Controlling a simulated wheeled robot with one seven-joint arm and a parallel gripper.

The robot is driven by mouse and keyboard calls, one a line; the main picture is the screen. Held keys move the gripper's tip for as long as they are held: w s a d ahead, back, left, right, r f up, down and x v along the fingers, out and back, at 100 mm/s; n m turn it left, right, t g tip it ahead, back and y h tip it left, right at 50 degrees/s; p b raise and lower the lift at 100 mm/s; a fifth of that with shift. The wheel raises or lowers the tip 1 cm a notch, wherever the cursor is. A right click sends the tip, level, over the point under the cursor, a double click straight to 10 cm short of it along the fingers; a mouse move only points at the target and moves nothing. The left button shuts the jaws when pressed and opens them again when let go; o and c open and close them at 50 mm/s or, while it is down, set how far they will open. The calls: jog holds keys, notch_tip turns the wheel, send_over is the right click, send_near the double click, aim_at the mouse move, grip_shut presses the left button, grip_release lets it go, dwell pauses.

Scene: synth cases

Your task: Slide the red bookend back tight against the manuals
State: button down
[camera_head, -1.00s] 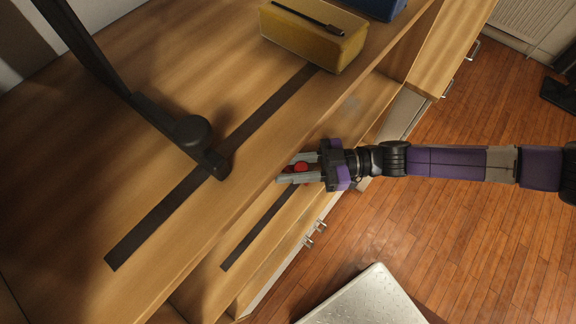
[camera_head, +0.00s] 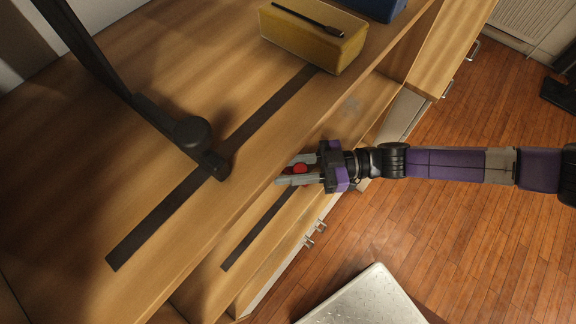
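My gripper (camera_head: 287,174) reaches in from the right to the front of the shelves, just under the upper shelf's edge. A small rounded red piece (camera_head: 300,168) shows between its fingers. It may be part of the red bookend; the rest of it is hidden. I cannot tell whether the fingers press on it or only stand around it. No manuals are visible; the upper shelf covers most of the lower one.
A yellow box (camera_head: 312,38) and a blue object (camera_head: 378,6) sit farther back. A dark strip (camera_head: 256,232) runs along the lower shelf. A pale slab (camera_head: 365,300) is at bottom.

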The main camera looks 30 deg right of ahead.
jog(key=s+a+p, duration=0.1)
jog(key=a, duration=0.3)
jog(key=s+a+p, duration=0.1)
jog(key=s+a, duration=0.1)
jog(key=a, duration=0.2)
jog(key=s+a+p, duration=0.1)
jog(key=a, duration=0.3)
jog(key=shift+s+a+p, duration=0.15)
jog(key=shift+a+p, duration=0.15)
jog(key=shift+a, duration=0.1)
jog(key=c, duration=1.2)
grip_release()
jog(key=shift+o, duration=0.4)
jog(key=shift+d, duration=0.1)
jog(key=shift+d, duration=0.2)
jog(key=b+v, duration=0.1)
jog(key=v, duration=0.5)
jog(key=shift+s+d, duration=0.1)
jog(key=shift+s+d+b, duration=0.3)
jog(key=shift+d, duration=0.15)
